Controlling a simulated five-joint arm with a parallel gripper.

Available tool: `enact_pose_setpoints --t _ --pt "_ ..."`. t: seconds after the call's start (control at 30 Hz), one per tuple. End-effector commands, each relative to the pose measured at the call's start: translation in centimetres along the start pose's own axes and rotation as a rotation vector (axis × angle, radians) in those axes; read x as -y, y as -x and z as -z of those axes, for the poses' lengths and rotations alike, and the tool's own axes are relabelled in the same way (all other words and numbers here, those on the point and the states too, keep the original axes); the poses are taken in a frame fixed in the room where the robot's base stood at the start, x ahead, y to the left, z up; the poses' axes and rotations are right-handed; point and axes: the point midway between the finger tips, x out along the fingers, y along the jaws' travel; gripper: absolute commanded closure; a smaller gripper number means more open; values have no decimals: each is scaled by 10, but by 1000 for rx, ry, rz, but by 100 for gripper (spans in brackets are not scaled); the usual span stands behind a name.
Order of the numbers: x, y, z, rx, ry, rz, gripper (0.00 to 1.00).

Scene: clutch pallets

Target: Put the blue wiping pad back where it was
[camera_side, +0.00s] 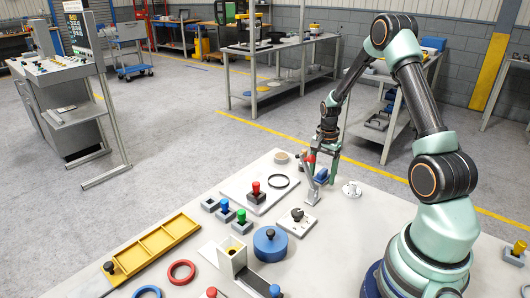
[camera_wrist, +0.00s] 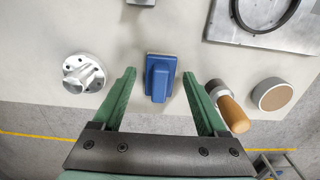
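The blue wiping pad (camera_wrist: 160,80) lies on the table near its far edge, with a raised blue grip along its middle. It also shows in the side view (camera_side: 321,175), partly hidden by my gripper. My gripper (camera_wrist: 160,73) points down over it with its two green fingers spread. One finger is on each side of the pad in the wrist view, with a clear gap on both sides, so it holds nothing. In the side view my gripper (camera_side: 322,172) is low at the pad; its exact height above the table is hard to tell.
A wooden-handled tool (camera_wrist: 233,114) is close beside the right finger. A cork-topped disc (camera_wrist: 272,95) is farther right. A metal flange (camera_wrist: 85,73) stands left of the pad. A black ring (camera_side: 279,181) lies on a grey plate. Several parts crowd the table's front.

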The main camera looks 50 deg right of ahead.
Motion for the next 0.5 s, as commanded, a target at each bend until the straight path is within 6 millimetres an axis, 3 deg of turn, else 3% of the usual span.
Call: enact_pose_setpoints --t 0.33,0.5 --pt "0 5 0 0 0 0 26" --pt "1 30 1 -3 0 4 26"
